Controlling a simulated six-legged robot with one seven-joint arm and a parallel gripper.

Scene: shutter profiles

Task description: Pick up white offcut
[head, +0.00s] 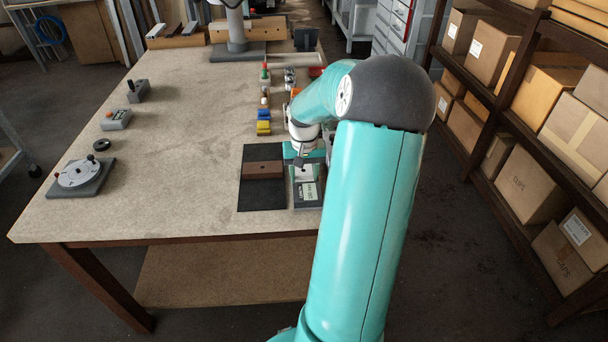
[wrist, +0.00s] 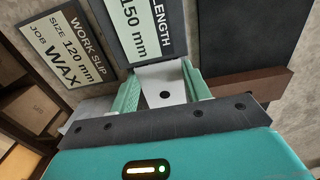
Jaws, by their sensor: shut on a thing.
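The white offcut (wrist: 155,76) shows in the wrist view as a pale piece with a dark round hole in it. My gripper (wrist: 163,86) is shut on it, one green finger on each side. The offcut lies beside the grey length gauge (wrist: 152,25), whose display reads 150 mm; I cannot tell whether it touches the gauge. In the head view my gripper (head: 303,163) points down over the far end of the gauge (head: 308,192), and my arm hides part of that spot.
A brown block (head: 263,169) lies on the black mat (head: 262,196) left of the gauge. A work slip (wrist: 66,46) reads size 120 mm, job WAX. Several coloured pieces (head: 264,120) stand in a row behind. The table's middle is clear; a dial fixture (head: 80,175) stands left.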

